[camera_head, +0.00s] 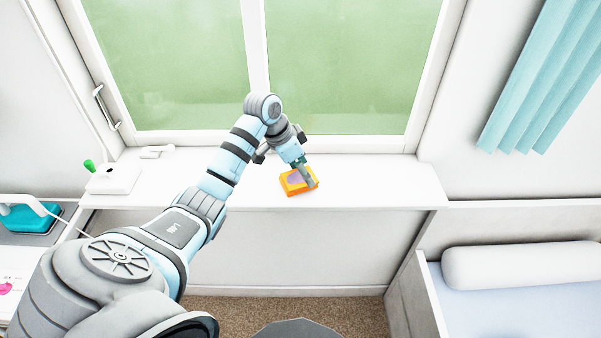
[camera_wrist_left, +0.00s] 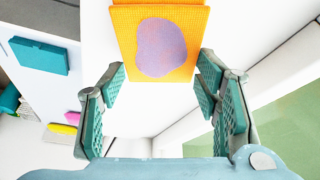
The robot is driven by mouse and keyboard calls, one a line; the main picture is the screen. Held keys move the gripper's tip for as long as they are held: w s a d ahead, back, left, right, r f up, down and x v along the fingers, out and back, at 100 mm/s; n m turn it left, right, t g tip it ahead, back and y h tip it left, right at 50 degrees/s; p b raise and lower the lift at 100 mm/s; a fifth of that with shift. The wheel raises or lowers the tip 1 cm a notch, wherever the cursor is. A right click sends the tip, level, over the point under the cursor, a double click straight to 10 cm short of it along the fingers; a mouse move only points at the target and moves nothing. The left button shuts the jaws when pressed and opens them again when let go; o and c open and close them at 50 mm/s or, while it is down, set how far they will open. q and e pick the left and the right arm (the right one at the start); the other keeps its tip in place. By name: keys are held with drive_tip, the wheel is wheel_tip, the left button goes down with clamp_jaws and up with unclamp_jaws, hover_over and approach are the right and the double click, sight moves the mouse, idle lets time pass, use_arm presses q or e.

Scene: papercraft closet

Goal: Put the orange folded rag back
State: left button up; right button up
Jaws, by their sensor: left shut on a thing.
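The orange folded rag (camera_head: 287,186) has a purple oval patch on top and is at the front part of the white window ledge (camera_head: 380,187). In the left wrist view the rag (camera_wrist_left: 125,35) fills the top middle, its near edge between the fingertips. My left gripper (camera_head: 304,174) reaches down over the rag and is shut on it, with the teal pads (camera_wrist_left: 162,78) at its two sides. Whether the rag touches the ledge or is slightly lifted, I cannot tell. My right gripper is not in view.
A white box (camera_head: 114,180) with a green-tipped stick stands at the ledge's left end. A teal box (camera_head: 28,218) sits on the lower left surface. A window (camera_head: 330,65) rises behind the ledge. A bed with a white bolster (camera_head: 520,264) is at right. The ledge right of the rag is clear.

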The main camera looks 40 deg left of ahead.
use_arm(q)
drive_tip(key=shift+w, duration=0.1)
drive_tip(key=o, duration=1.6)
drive_tip(key=shift+f, duration=0.15)
drive_tip(key=shift+c, duration=0.2)
